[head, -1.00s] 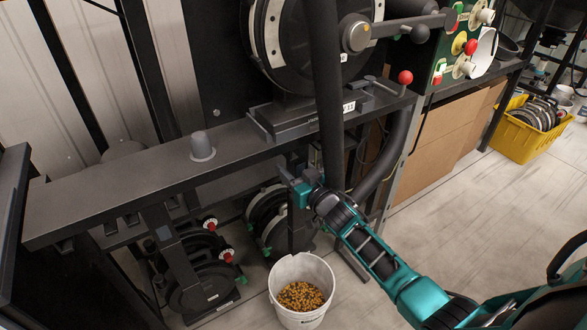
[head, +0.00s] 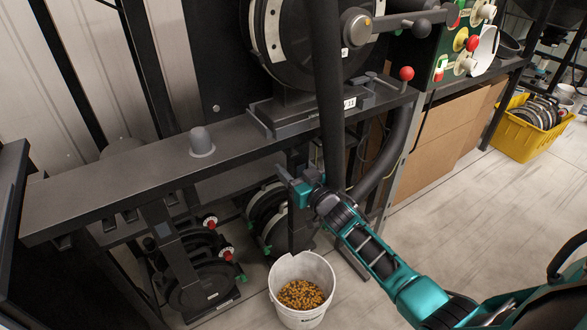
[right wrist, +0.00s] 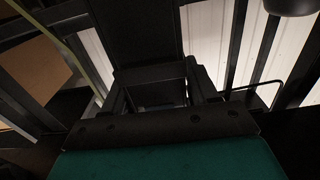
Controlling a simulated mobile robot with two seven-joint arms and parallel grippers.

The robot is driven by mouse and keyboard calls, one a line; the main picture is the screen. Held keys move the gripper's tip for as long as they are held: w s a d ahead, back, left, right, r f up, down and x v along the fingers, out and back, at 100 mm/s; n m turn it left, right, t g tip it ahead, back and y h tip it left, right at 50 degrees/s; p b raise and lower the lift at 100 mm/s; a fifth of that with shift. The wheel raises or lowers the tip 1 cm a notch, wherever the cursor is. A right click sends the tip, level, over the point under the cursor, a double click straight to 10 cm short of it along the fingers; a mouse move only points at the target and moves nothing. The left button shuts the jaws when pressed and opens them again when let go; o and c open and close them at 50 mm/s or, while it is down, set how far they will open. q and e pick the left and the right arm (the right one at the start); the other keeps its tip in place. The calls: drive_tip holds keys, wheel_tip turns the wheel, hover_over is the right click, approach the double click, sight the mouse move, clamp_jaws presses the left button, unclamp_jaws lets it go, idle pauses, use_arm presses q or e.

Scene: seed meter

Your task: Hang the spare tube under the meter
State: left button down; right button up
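The meter (head: 258,55) is a dark round housing with a pale rim, standing above the long dark bench. A thick dark tube (head: 325,90) runs upright in front of it, down to near my right gripper (head: 302,188). A second dark hose (head: 393,155) curves down under the bench at the right. I cannot tell which one is the spare. My right gripper is below the bench edge, beside the upright tube's lower end. In the right wrist view a dark bar and slab (right wrist: 148,35) lie ahead of the fingers. Finger contact is hidden in shadow. My left gripper is out of view.
A white bucket of yellow grains (head: 328,278) stands on the floor below my right gripper. A grey cup-shaped piece (head: 202,141) is on the bench (head: 90,195). Dark reels (head: 205,285) stand underneath. A yellow crate (head: 517,143) is at far right; the floor before it is clear.

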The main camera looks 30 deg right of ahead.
drive_tip(key=o, duration=0.4)
drive_tip(key=shift+s, duration=0.1)
drive_tip(key=s+p, duration=0.1)
drive_tip(key=s, duration=0.3)
drive_tip(key=s+p, duration=0.1)
drive_tip(key=s, duration=0.3)
drive_tip(key=s+d+p, duration=0.1)
drive_tip(key=s, duration=0.3)
drive_tip(key=shift+s, duration=0.35)
